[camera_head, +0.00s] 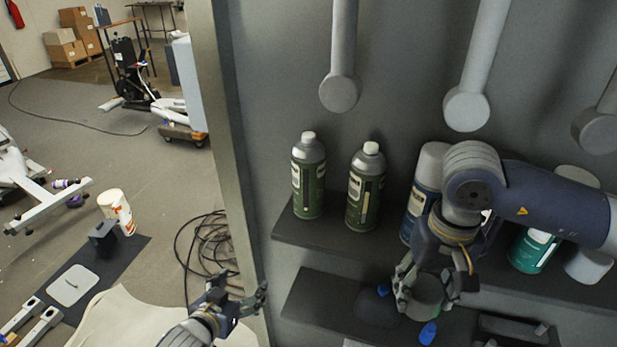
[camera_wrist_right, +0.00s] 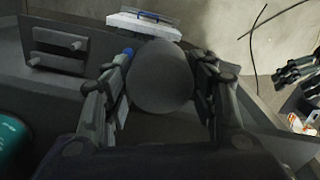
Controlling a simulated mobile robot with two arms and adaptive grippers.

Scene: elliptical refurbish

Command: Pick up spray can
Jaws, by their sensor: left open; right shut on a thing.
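My right gripper (camera_head: 425,290) is in front of the lower shelf, its fingers shut around a grey round object (camera_wrist_right: 160,77). Only the object's rounded grey face shows, so I cannot tell whether it is a spray can. Two green cans with pale caps, one on the left (camera_head: 308,180) and one beside it (camera_head: 365,190), stand upright on the upper shelf. A blue can with a light top (camera_head: 418,205) stands right of them, partly hidden by my right arm. A teal container (camera_head: 533,250) is further right. My left gripper (camera_head: 245,290) is open and empty, left of the shelves.
The upper shelf (camera_head: 300,232) and lower shelf (camera_head: 305,300) project from a grey panel. Blue-tipped items (camera_head: 428,333) lie low near my right gripper. Grey rods with round ends (camera_head: 340,92) hang above. Cables (camera_head: 205,245) lie on the floor to the left.

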